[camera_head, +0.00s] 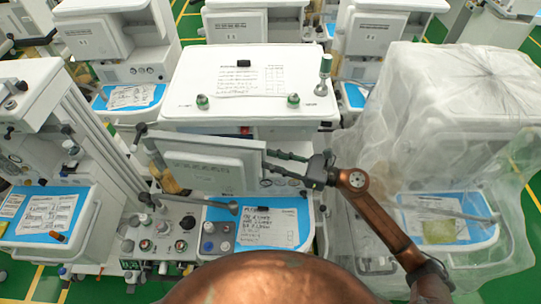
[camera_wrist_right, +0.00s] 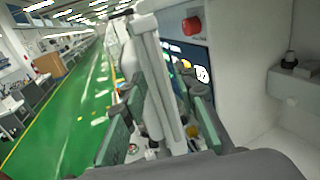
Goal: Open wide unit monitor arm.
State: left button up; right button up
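The wide unit in the middle has a white top (camera_head: 250,85). A white monitor panel (camera_head: 212,167) hangs in front of it on the monitor arm, angled, above the blue work surface. My right gripper (camera_head: 270,161) reaches in from the right to the panel's right edge. Its fingers are spread, one higher and one lower. In the right wrist view, the gripper (camera_wrist_right: 160,125) is open, and a white panel edge (camera_wrist_right: 150,75) shows between its two green-grey fingers. I cannot tell whether they touch it. The monitor arm's joint is mostly hidden behind the panel. My left gripper is not in view.
Below the panel are a control box (camera_head: 160,228) with knobs and a blue surface (camera_head: 285,225) with a paper. A plastic-covered cart (camera_head: 450,110) stands close on the right, beside my right arm. Another cart (camera_head: 45,150) stands on the left. More carts stand behind.

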jog(key=shift+a, duration=0.35)
jog(key=shift+c, duration=0.3)
jog(key=c, duration=0.3)
grip_shut()
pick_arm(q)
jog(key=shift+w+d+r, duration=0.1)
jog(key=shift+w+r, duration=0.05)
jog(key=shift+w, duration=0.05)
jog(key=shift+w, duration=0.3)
